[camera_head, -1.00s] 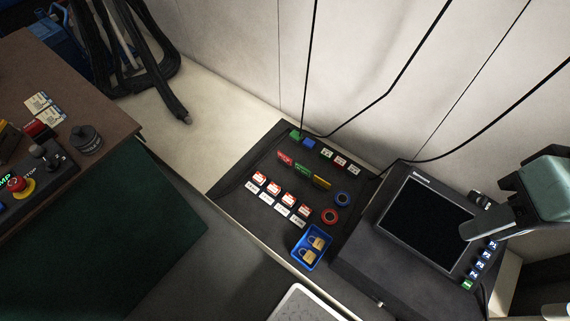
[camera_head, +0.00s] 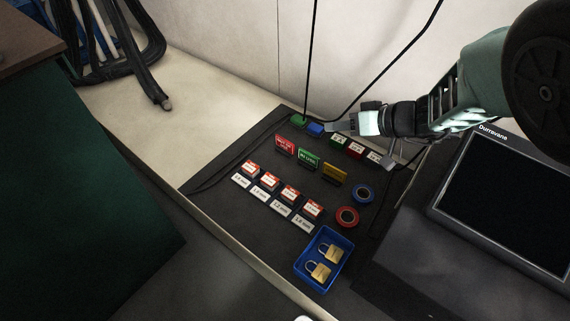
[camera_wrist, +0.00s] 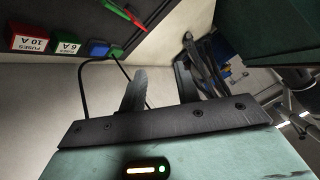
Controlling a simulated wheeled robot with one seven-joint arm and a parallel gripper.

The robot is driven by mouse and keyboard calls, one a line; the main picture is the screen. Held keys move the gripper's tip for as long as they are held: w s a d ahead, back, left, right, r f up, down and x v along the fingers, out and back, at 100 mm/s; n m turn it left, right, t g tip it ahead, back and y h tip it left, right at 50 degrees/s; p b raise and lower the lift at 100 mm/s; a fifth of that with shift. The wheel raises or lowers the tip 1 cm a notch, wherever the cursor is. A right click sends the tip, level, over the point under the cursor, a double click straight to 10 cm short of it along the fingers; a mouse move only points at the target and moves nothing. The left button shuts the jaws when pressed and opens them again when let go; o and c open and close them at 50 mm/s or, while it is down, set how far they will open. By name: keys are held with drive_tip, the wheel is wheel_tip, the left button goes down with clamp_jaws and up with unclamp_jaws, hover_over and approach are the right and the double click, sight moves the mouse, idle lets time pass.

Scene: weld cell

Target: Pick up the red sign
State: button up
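The red sign (camera_head: 285,145) stands upright at the left end of a short row on the dark mat, beside a green sign (camera_head: 308,158) and a yellow one (camera_head: 334,173). My gripper (camera_head: 332,128) is above the mat's far edge, up and right of the red sign and apart from it. In the wrist view, the fingers (camera_wrist: 160,83) are spread with nothing between them. A thin red edge, apparently the red sign (camera_wrist: 136,21), shows at the top there, beyond the fingertips.
Green (camera_head: 298,120) and blue (camera_head: 315,128) blocks and several labelled fuse boxes (camera_head: 355,150) line the mat's far edge. Nearer are red-topped boxes (camera_head: 290,193), tape rolls (camera_head: 347,217) and a blue tray (camera_head: 300,284) with padlocks. A black cable (camera_head: 311,60) hangs near my gripper. A monitor (camera_head: 500,210) stands right.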

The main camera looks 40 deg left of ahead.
sight(289, 142)
drive_tip(key=a+f+n+b, duration=0.1)
drive_tip(key=a+f+b, duration=0.1)
drive_tip(key=f, duration=0.2)
drive_tip(key=w+a+f+n+y+b, duration=0.1)
drive_tip(key=a+f+n+b, duration=0.1)
drive_tip(key=f, duration=0.2)
drive_tip(key=a+f+n+t+y+b, duration=0.1)
drive_tip(key=a+f+b, duration=0.1)
drive_tip(key=a+f, duration=0.1)
drive_tip(key=shift+w+a+f+n, duration=0.1)
drive_tip(key=shift+f+n, duration=0.05)
drive_tip(key=shift+f, duration=0.3)
drive_tip(key=shift+w+f+n, duration=0.1)
drive_tip(key=shift+f+n, duration=0.05)
drive_tip(key=shift+f, duration=0.25)
drive_tip(key=shift+a+f+b, duration=0.25)
drive_tip(key=shift+a+b, duration=0.05)
drive_tip(key=shift+s+a+f+n+b, duration=0.1)
drive_tip(key=shift+a+f+n+b, duration=0.2)
drive_tip(key=shift+a, duration=0.25)
drive_tip(key=b+x, duration=0.3)
drive_tip(key=x, duration=0.3)
drive_tip(key=shift+s+d+b, duration=0.1)
drive_tip(key=shift+b, duration=0.2)
drive_tip(key=shift+a+f, duration=0.1)
drive_tip(key=shift+a, duration=0.3)
clamp_jaws()
